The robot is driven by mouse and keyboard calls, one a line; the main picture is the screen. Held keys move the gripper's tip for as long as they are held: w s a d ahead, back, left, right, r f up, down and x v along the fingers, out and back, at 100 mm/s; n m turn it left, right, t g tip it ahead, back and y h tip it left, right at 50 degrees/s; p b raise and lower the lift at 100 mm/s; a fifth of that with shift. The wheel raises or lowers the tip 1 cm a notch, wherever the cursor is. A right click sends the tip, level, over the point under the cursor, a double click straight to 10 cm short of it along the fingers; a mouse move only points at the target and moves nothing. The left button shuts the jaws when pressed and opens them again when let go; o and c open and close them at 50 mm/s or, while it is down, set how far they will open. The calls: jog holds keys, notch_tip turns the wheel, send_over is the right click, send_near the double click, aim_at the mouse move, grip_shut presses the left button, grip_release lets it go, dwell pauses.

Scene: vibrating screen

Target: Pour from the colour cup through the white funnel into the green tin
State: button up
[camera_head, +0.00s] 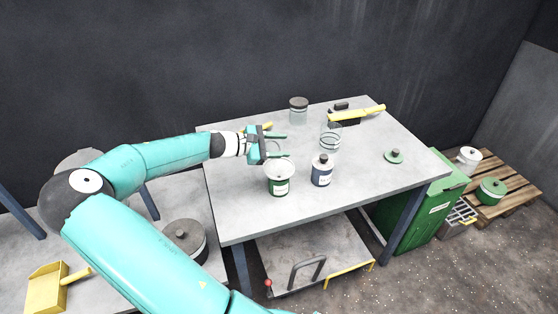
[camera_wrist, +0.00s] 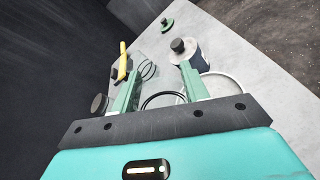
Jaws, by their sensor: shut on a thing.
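The green tin (camera_head: 280,186) stands upright near the table's left front. A pale round top, seemingly the white funnel (camera_head: 279,164), covers its mouth; a white round rim also shows in the wrist view (camera_wrist: 228,84). My gripper (camera_head: 282,145) is behind and just above the tin. Its fingers (camera_wrist: 160,88) are shut on a clear cup with a dark rim ring, taken to be the colour cup (camera_wrist: 165,94). The cup is faint in the head view, and its contents and exact tilt cannot be told.
A dark-capped bottle (camera_head: 321,174) stands close right of the tin. A clear ringed vessel (camera_head: 330,140) is behind it. A lidded jar (camera_head: 299,112) and a yellow-handled tool (camera_head: 358,113) are at the back. A green lid (camera_head: 394,157) lies right; the right front table is clear.

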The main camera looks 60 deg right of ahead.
aim_at(271, 142)
jog(key=w+n+g, duration=0.1)
jog(key=w+d+n, duration=0.1)
jog(key=w+n+g+h, duration=0.1)
jog(key=w+n, duration=0.1)
jog(key=shift+d+f+g, duration=0.15)
jog(key=shift+d+g, duration=0.1)
jog(key=shift+g, duration=0.05)
jog(key=shift+s, duration=0.15)
jog(key=shift+r+n, duration=0.5)
jog(key=shift+r, duration=1.05)
jog(key=shift+a, duration=0.1)
